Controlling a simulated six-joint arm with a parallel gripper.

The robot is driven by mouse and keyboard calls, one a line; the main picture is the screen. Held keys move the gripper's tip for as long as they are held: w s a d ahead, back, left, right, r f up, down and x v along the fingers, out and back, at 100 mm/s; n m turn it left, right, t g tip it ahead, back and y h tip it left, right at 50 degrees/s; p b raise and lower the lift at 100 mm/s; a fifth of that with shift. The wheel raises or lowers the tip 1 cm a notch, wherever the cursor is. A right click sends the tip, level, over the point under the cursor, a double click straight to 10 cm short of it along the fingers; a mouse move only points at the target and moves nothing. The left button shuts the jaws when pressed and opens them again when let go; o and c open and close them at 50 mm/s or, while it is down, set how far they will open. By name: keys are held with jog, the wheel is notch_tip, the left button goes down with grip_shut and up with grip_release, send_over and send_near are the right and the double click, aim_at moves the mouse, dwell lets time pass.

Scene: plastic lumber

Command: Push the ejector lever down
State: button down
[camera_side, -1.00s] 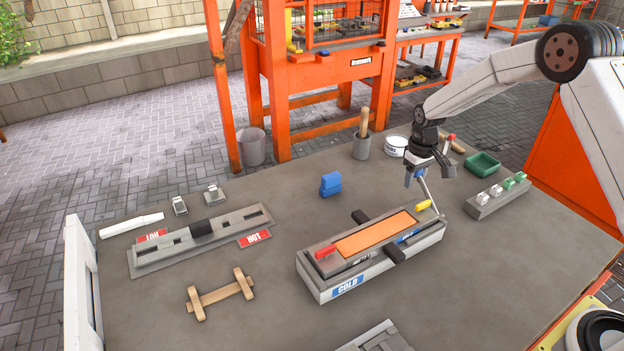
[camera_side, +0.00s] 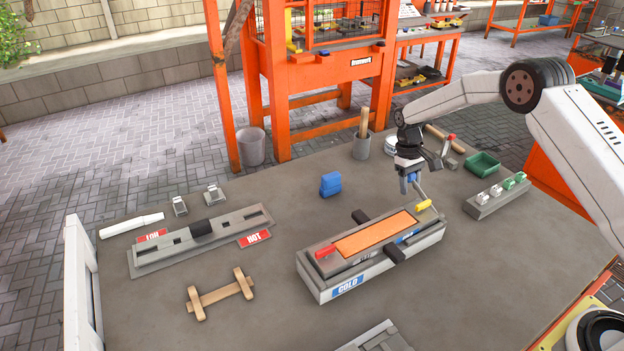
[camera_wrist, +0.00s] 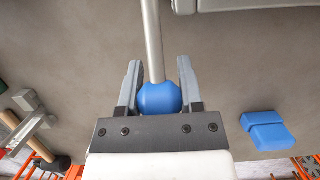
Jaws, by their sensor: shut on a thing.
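The ejector lever is a thin metal rod (camera_wrist: 152,40) with a round blue knob (camera_wrist: 160,98), and it leans up from the far right end of the grey mould box (camera_side: 330,290). My gripper (camera_side: 408,184) is at the top of this lever. In the wrist view my gripper's two grey fingers (camera_wrist: 158,90) are on either side of the knob and shut on it. In the side view the fingers partly hide the knob.
A blue block (camera_side: 330,184) stands left of my gripper. A green tray (camera_side: 482,164) and a grey strip with several switches (camera_side: 497,196) are to the right. A long grey rail (camera_side: 200,240) and a wooden piece (camera_side: 220,291) lie at left. Bare table separates them from the mould.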

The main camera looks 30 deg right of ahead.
jog(key=shift+w+f, duration=0.15)
jog(key=shift+f, duration=1.4)
jog(key=shift+c, duration=1.2)
grip_release()
jog(key=shift+r, duration=0.1)
jog(key=shift+w+r, duration=0.15)
jog(key=shift+r, duration=0.25)
jog(key=v, duration=0.7)
